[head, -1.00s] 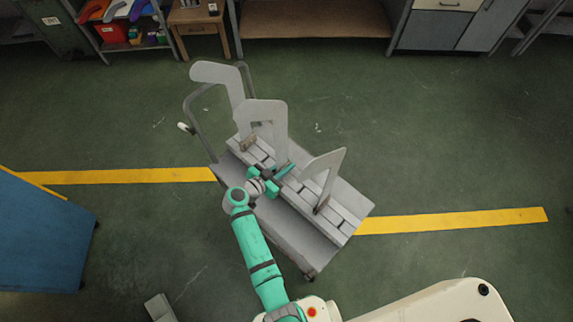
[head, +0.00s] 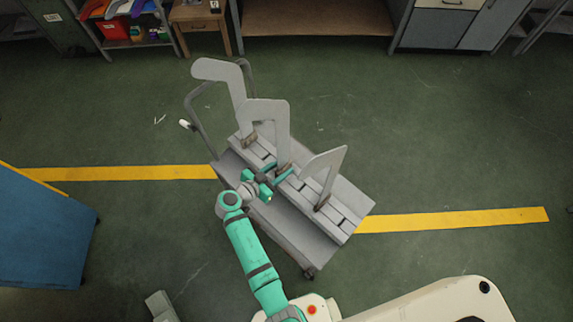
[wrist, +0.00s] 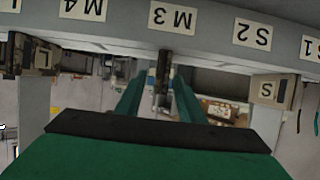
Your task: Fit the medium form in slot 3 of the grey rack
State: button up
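The grey rack (head: 340,222) holds several upright flat grey forms. The middle form (head: 268,108), an angled shape, stands with its brown foot at the rack. In the wrist view, a narrow brown foot (wrist: 162,80) sits at the label M3 (wrist: 173,18). My gripper (head: 277,173) is at the near side of this form, low by the foot. In the wrist view my gripper (wrist: 158,90) has its green fingers apart, one each side of the foot, with gaps visible. How deep the foot sits in the slot is hidden.
A taller form (head: 222,72) stands at the rack's far left end and a smaller one (head: 324,165) at the right, its foot marked S (wrist: 268,90). The rack rides on a grey trolley (head: 290,240). A blue cabinet (head: 40,230) stands at left.

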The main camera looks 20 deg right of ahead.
jog(key=v, duration=0.7)
dwell(0.5)
jog(key=s+f+n+y, duration=0.1)
jog(key=s+f, duration=0.1)
jog(key=s+f+n+t+y, duration=0.1)
jog(key=s+f+n+y, duration=0.1)
jog(key=s+f, duration=0.1)
jog(key=shift+s+a+f+n, duration=0.1)
jog(key=shift+a+f+n, duration=0.1)
jog(key=shift+f+n, duration=0.1)
jog(key=s, duration=0.1)
jog(key=s+f+n+y, duration=0.1)
jog(key=s+a+f+n+y, duration=0.1)
jog(key=s, duration=0.1)
jog(key=shift+a+t, duration=0.1)
jog(key=shift+t, duration=0.2)
jog(key=s, duration=0.1)
jog(key=s+a+n+y, duration=0.1)
jog(key=s, duration=0.1)
jog(key=s+n+y, duration=0.1)
jog(key=shift+s+a+f+t, duration=0.2)
jog(key=shift+s+a+t, duration=0.15)
jog(key=shift+a+t, duration=0.05)
jog(key=s+a+r+n+t+y, duration=0.3)
jog(key=s+a+r+n+y, duration=0.15)
jog(key=s+r, duration=0.7)
jog(key=s+d+r+t, duration=0.1)
jog(key=s+r+t, duration=0.2)
jog(key=r, duration=1.1)
jog(key=shift+s, duration=0.95)
